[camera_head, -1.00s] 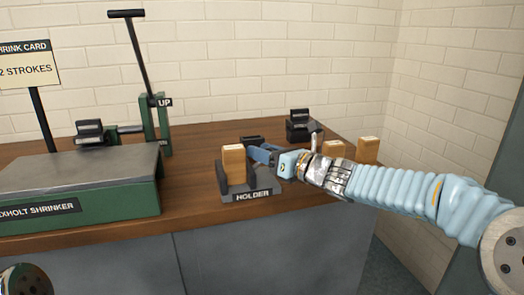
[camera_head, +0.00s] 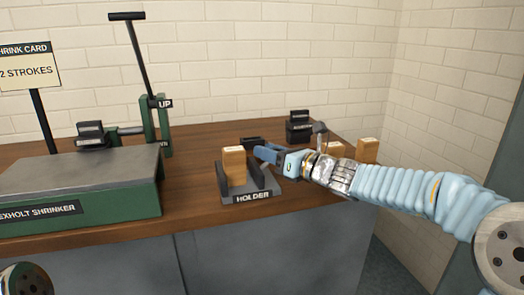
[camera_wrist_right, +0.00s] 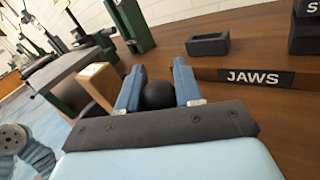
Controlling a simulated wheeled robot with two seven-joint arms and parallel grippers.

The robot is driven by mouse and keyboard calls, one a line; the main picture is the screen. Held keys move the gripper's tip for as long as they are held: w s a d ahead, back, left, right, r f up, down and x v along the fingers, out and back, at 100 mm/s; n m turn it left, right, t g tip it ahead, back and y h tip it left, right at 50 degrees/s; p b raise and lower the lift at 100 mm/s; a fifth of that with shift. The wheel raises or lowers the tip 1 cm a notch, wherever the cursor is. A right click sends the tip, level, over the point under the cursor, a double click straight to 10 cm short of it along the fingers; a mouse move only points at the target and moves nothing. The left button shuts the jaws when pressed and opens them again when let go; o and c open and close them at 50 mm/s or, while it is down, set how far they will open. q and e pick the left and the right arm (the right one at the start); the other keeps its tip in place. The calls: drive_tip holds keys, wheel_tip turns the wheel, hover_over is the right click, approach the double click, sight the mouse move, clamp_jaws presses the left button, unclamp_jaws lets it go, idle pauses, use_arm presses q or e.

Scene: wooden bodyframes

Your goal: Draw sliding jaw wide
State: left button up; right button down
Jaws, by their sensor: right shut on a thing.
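The dark holder (camera_head: 252,197), labelled HOLDER, sits at the table's front edge. A wooden block (camera_head: 234,166) stands upright in it beside its left wall. The dark sliding jaw (camera_head: 257,177) stands to the right of the block, with a gap between them. My right gripper (camera_head: 262,153) reaches in from the right at the holder. In the right wrist view its blue fingers (camera_wrist_right: 158,88) are shut on a round black knob (camera_wrist_right: 158,96), and the block (camera_wrist_right: 102,82) shows left of them. The knob's link to the jaw is hidden. My left gripper is out of view.
A green shrinker (camera_head: 82,205) with an upright lever (camera_head: 137,60) stands at the left. A dark stacked part (camera_head: 299,127) and more wooden blocks (camera_head: 367,150) are behind my right arm. A JAWS label (camera_wrist_right: 253,77) and an open dark tray (camera_wrist_right: 207,45) show in the wrist view.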

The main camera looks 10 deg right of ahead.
drive_tip(key=shift+w+d, duration=0.1)
drive_tip(key=shift+d, duration=1.2)
drive_tip(key=c, duration=1.1)
unclamp_jaws()
drive_tip(key=shift+d, duration=0.1)
drive_tip(key=shift+o, duration=0.2)
drive_tip(key=v, duration=1.4)
drive_tip(key=shift+b, duration=0.35)
